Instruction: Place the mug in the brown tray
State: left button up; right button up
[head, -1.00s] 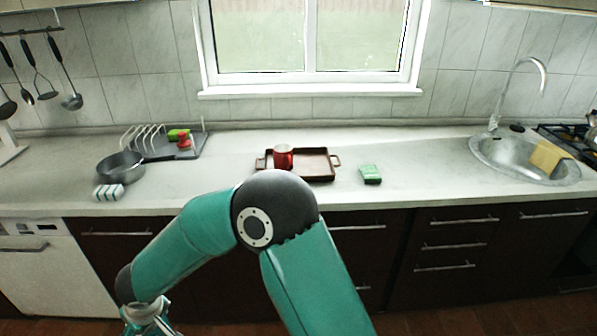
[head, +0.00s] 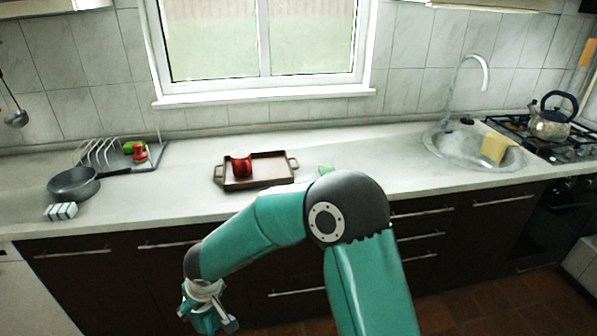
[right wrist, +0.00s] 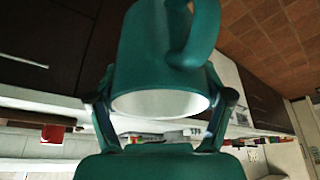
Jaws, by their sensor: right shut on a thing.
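A teal mug (right wrist: 150,60) with a white inside and a looped handle fills the right wrist view. My right gripper (right wrist: 160,105) is shut on it, with a dark finger on each side. In the head view, my right gripper (head: 207,308) hangs low in front of the dark cabinets, below the counter edge; the mug is hard to tell from the gripper there. The brown tray (head: 270,179) lies on the counter, beyond my arm and up to the right of the gripper. A red mug-like vessel (head: 241,166) stands in its left part. My left gripper is out of view.
A grey pan (head: 74,184), a striped sponge (head: 61,211) and a dish rack (head: 100,152) are on the left counter. A green sponge (head: 326,169) is right of the tray, partly hidden by my arm. A sink (head: 455,150) and a kettle (head: 550,122) are farther right.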

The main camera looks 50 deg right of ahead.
aim_at(272, 172)
jog(key=z, duration=0.75)
jog(key=i, duration=1)
jog(key=z, duration=0.15)
